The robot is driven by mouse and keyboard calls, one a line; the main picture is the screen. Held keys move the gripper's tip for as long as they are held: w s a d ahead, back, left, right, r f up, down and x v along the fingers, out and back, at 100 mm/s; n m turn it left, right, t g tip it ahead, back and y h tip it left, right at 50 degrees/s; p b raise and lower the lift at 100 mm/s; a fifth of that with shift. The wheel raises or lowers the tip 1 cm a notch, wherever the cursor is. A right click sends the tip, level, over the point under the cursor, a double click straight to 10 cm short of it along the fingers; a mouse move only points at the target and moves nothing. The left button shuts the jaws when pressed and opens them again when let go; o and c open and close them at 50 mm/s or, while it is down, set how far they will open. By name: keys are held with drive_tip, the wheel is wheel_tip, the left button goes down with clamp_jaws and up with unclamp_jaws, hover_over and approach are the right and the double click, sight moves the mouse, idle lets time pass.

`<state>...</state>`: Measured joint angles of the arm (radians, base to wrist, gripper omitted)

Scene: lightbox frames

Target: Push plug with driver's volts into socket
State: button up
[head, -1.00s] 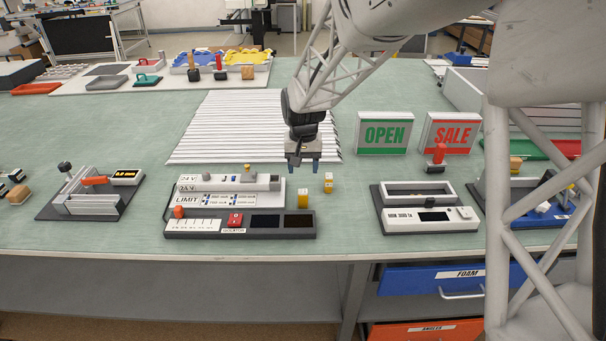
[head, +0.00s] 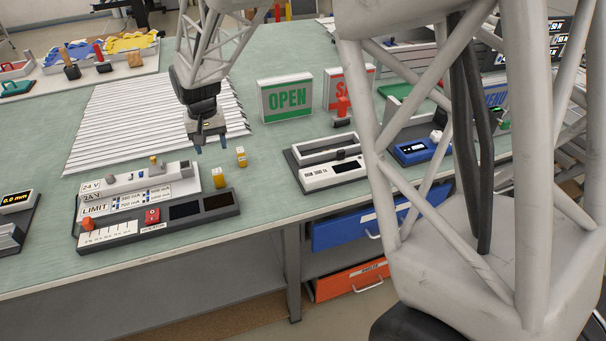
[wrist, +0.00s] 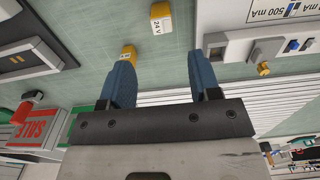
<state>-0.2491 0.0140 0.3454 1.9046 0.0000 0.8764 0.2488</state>
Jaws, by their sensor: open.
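Two small yellow plugs stand on the bench right of the driver: a nearer one (head: 220,178) and a farther one (head: 241,157). In the wrist view, one plug (wrist: 161,18) reads "24 V"; the other plug (wrist: 128,54) has print too small to read. The light grey driver (head: 185,187) carries "24 V" and "LIMIT" labels, and its edge shows in the wrist view (wrist: 232,52). I cannot make out the socket's opening. My gripper (head: 211,145) is open and empty, above the bench just behind the plugs. Its blue fingers (wrist: 160,65) point down.
A dark grey panel with a red switch (head: 152,215) lies along the driver's front. A brass knob (head: 153,160) stands up on the driver. A ribbed white sheet (head: 120,130) lies behind. An OPEN sign (head: 287,98) stands to the right. Bare green bench lies between plugs and sign.

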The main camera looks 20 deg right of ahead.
drive_tip(key=s+d+r, duration=0.6)
drive_tip(key=s+r, duration=0.1)
drive_tip(key=s, duration=0.1)
drive_tip(key=s+d+r+t, duration=0.1)
drive_tip(key=s+d, duration=0.2)
drive_tip(key=s, duration=0.6)
drive_tip(key=s+d+r, duration=0.2)
drive_tip(key=s+d, duration=0.2)
drive_tip(key=s, duration=0.6)
drive_tip(key=s+d+r+t, duration=0.1)
drive_tip(key=s+d, duration=0.3)
drive_tip(key=s, duration=0.5)
drive_tip(key=shift+s+r+t, duration=0.25)
drive_tip(key=shift+r+t, duration=0.05)
drive_tip(key=shift+d, duration=0.1)
drive_tip(key=shift+c, duration=0.2)
